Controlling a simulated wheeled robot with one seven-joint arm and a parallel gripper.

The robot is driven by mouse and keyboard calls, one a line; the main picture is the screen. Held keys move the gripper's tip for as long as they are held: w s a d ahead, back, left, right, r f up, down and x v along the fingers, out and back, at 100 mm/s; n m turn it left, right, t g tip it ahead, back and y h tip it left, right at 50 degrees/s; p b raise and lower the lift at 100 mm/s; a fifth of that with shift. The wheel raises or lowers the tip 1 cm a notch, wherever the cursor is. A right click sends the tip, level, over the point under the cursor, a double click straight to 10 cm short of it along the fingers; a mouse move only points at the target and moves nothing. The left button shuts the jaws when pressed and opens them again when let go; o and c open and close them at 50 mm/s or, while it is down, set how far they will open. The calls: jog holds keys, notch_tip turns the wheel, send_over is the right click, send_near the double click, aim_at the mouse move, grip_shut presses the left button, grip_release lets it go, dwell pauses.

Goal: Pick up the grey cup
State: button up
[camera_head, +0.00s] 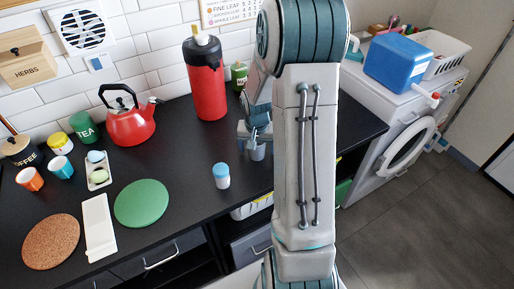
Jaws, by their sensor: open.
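The grey cup (257,152) stands on the black counter, right of the middle, and is small in the view. My gripper (255,139) reaches down to it from above, beside my large arm. It is open, with its fingers at the cup's upper part. The gripper hides part of the cup. I cannot tell whether the fingers touch it.
A white jar with a blue lid (221,176) stands left of the cup. A red flask (207,80) and a green pot (239,76) stand behind. A red kettle (131,125) is farther left. The black counter (185,150) is bare between kettle and jar.

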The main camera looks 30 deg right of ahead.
jog(key=shift+f, duration=0.1)
jog(key=c, duration=1.1)
jog(key=shift+r, duration=0.65)
notch_tip(320, 180, up, 3)
jog(key=shift+w+f, duration=0.1)
jog(key=shift+f, duration=0.1)
jog(key=s+d+r, duration=0.1)
jog(key=d+r, duration=0.1)
jog(key=d, duration=0.1)
jog(key=s+d+r, duration=0.1)
jog(key=d+r, duration=0.1)
jog(key=d, duration=0.2)
jog(key=s+d+r, duration=0.1)
jog(key=d+r, duration=0.2)
jog(key=d, duration=0.1)
jog(key=shift+s+d+b, duration=0.2)
jog(key=shift+b, duration=0.15)
